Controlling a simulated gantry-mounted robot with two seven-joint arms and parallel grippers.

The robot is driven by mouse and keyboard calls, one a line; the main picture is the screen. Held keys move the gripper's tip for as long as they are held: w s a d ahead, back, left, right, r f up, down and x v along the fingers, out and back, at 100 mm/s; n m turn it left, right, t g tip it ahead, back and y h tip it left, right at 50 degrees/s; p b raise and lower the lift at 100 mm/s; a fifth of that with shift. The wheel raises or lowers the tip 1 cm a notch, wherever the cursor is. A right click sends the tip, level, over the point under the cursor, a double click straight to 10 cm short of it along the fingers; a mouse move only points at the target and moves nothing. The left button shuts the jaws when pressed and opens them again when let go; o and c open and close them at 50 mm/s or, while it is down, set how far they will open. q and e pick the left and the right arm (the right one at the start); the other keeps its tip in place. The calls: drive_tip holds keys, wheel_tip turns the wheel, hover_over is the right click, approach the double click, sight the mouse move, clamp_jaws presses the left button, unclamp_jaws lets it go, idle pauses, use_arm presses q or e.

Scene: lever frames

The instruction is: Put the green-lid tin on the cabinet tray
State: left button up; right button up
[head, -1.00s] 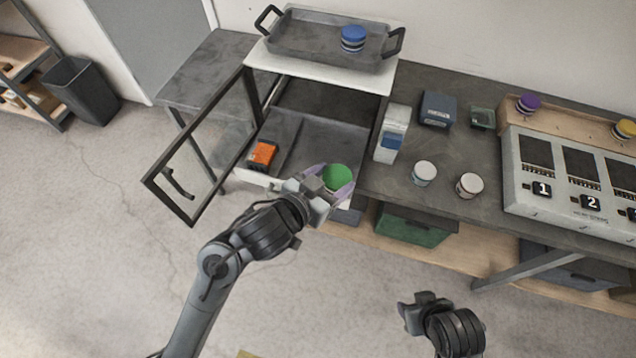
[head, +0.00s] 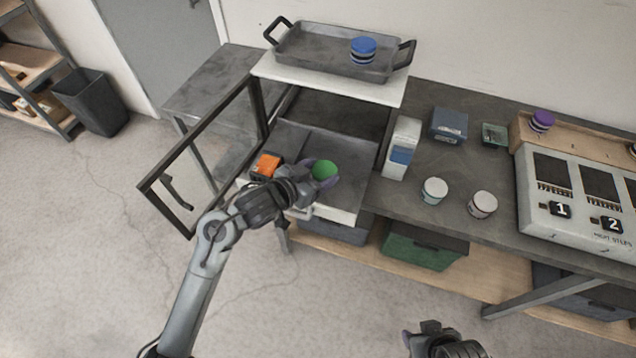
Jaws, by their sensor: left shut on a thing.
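My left gripper (head: 323,177) is shut on the green-lid tin (head: 325,169), whose round green top shows between the fingers. It holds the tin over the grey tray (head: 345,152) in the open cabinet. The tin's sides are hidden by the gripper, and I cannot tell whether it touches the tray. An orange box (head: 267,165) sits at the left of that tray. My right gripper (head: 418,332) is at the bottom edge, far from the tin; its fingers are too unclear to judge.
The cabinet's framed door (head: 188,210) stands open to the left. A handled pan (head: 320,55) with a blue tin (head: 363,48) sits on the cabinet top. A white-and-blue carton (head: 401,150) and two white-lid tins (head: 434,190) stand to the right, before a numbered panel (head: 570,205).

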use_arm(q)
drive_tip(key=shift+f+b, duration=0.75)
drive_tip(key=shift+f, duration=1.25)
drive_tip(key=o, duration=1.1)
drive_tip(key=shift+f, duration=0.15)
drive_tip(key=shift+o, duration=0.2)
